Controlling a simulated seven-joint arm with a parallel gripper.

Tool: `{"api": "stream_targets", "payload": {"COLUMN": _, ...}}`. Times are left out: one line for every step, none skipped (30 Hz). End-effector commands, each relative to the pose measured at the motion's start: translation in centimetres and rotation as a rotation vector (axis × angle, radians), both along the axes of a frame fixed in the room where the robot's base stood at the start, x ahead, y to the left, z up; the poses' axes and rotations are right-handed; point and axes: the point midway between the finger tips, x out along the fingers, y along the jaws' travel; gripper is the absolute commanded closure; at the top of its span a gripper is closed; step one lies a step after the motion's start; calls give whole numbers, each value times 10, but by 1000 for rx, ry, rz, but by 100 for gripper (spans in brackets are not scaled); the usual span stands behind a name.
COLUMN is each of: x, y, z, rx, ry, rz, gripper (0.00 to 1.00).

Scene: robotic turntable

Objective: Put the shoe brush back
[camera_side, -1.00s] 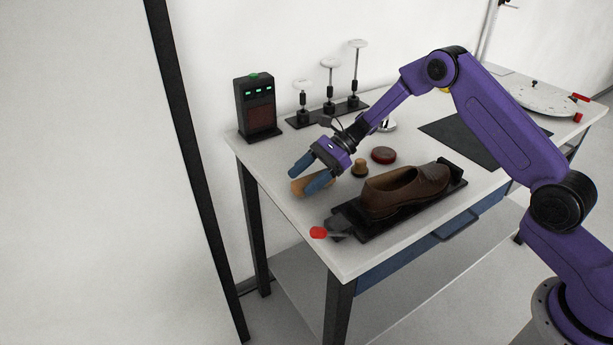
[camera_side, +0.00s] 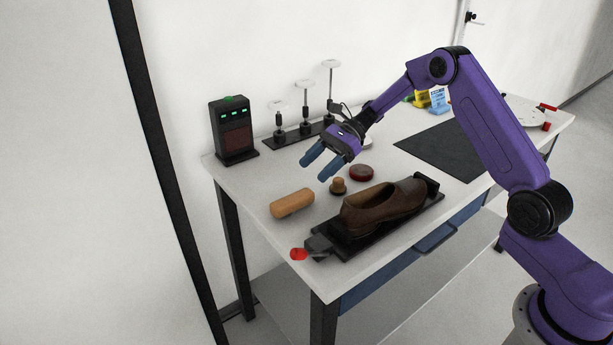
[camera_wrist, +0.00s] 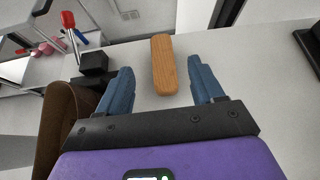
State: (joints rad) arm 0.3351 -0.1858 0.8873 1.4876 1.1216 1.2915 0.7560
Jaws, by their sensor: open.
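The shoe brush (camera_side: 292,203), a tan rounded wooden block, lies on the table left of the brown shoe. In the wrist view the brush (camera_wrist: 164,64) lies ahead of and between my finger tips, apart from them. My gripper (camera_side: 314,168) is open and empty, with blue fingers, raised above the table behind and to the right of the brush. It also shows in the wrist view (camera_wrist: 160,82). The brown shoe (camera_side: 385,205) sits on a black holder (camera_side: 428,208) with a red-knobbed clamp (camera_side: 300,254) at its left end.
A small wooden-topped dauber (camera_side: 338,186) and a dark red round tin (camera_side: 361,172) stand behind the shoe. A black box with green lights (camera_side: 233,130) and a rack of round-topped stands (camera_side: 298,136) line the back. A dark mat (camera_side: 440,148) lies right.

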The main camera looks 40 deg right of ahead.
Motion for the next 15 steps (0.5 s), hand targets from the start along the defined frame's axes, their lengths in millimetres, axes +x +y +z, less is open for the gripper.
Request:
{"api": "stream_targets", "payload": {"x": 0, "y": -3, "z": 2, "rx": 0, "ry": 0, "rz": -1, "gripper": 33}}
{"api": "stream_targets", "payload": {"x": 0, "y": -4, "z": 2, "rx": 0, "ry": 0, "rz": 0, "gripper": 33}}
{"api": "stream_targets", "payload": {"x": 0, "y": -5, "z": 3, "rx": 0, "ry": 0, "rz": 0, "gripper": 33}}
{"api": "stream_targets", "payload": {"x": 0, "y": -5, "z": 3, "rx": 0, "ry": 0, "rz": 0, "gripper": 33}}
{"api": "stream_targets", "payload": {"x": 0, "y": -6, "z": 3, "rx": 0, "ry": 0, "rz": 0, "gripper": 33}}
{"api": "stream_targets", "payload": {"x": 0, "y": -6, "z": 3, "rx": 0, "ry": 0, "rz": 0, "gripper": 33}}
{"api": "stream_targets", "payload": {"x": 0, "y": -6, "z": 3, "rx": 0, "ry": 0, "rz": 1, "gripper": 33}}
{"api": "stream_targets", "payload": {"x": -1, "y": -6, "z": 3, "rx": 0, "ry": 0, "rz": 2, "gripper": 33}}
{"api": "stream_targets", "payload": {"x": -2, "y": -4, "z": 4, "rx": -3, "ry": -2, "rz": 8, "gripper": 33}}
{"api": "stream_targets", "payload": {"x": -4, "y": -2, "z": 5, "rx": -8, "ry": -6, "rz": 18, "gripper": 33}}
{"api": "stream_targets", "payload": {"x": -7, "y": 1, "z": 6, "rx": -15, "ry": -12, "rz": 34, "gripper": 33}}
{"api": "stream_targets", "payload": {"x": -12, "y": 6, "z": 8, "rx": -28, "ry": -25, "rz": 62, "gripper": 33}}
{"api": "stream_targets", "payload": {"x": -17, "y": 12, "z": 10, "rx": -41, "ry": -36, "rz": 91, "gripper": 33}}
{"api": "stream_targets", "payload": {"x": -24, "y": 18, "z": 12, "rx": -58, "ry": -50, "rz": 126, "gripper": 33}}
{"api": "stream_targets", "payload": {"x": -35, "y": 27, "z": 16, "rx": -82, "ry": -74, "rz": 182, "gripper": 33}}
